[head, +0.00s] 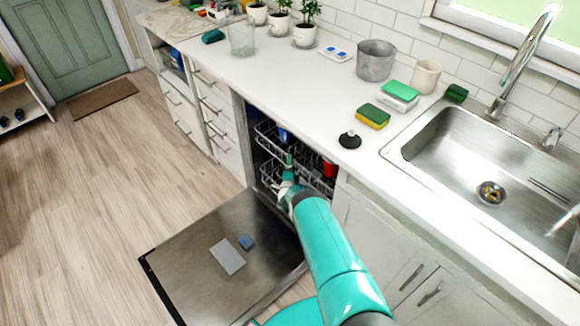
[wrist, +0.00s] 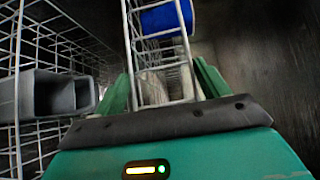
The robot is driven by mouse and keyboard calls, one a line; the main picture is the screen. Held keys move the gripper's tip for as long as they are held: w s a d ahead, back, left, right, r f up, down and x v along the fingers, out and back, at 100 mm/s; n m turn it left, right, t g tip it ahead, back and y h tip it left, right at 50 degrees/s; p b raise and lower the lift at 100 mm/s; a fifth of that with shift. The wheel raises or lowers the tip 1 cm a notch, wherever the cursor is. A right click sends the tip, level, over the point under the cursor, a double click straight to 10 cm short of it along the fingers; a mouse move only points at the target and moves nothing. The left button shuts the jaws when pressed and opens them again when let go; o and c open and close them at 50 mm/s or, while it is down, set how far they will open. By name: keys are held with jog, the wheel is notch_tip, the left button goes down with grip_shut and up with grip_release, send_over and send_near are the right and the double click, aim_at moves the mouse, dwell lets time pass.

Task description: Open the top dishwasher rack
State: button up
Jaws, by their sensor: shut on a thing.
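The dishwasher door (head: 215,262) is folded down flat in the head view. The top dishwasher rack (head: 268,135) is a wire basket inside the dark opening, and a lower rack (head: 270,174) sits below it. My gripper (head: 288,172) reaches into the opening at the front of the racks. In the wrist view, my gripper (wrist: 165,82) is shut on the wire front of the top rack (wrist: 158,45), with the wires running between its green fingers. The fingertips are partly hidden behind the wires.
A blue item (wrist: 166,17) is in the rack, and a grey basket (wrist: 50,95) stands at the left in the wrist view. A red item (head: 329,168) shows inside the dishwasher. The counter (head: 300,85) overhangs the opening. Wood floor (head: 90,170) is clear at the left.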

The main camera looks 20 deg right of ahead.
jog(key=s+a, duration=0.4)
jog(key=a, duration=0.6)
jog(key=s+a, duration=0.4)
jog(key=a, duration=0.6)
jog(key=s+a, duration=0.4)
jog(key=a, duration=0.7)
jog(key=shift+r, duration=0.45)
jog(key=shift+s, duration=0.1)
jog(key=o, duration=1.3)
jog(key=shift+s, duration=0.1)
jog(key=v, duration=1.4)
jog(key=shift+f, duration=0.15)
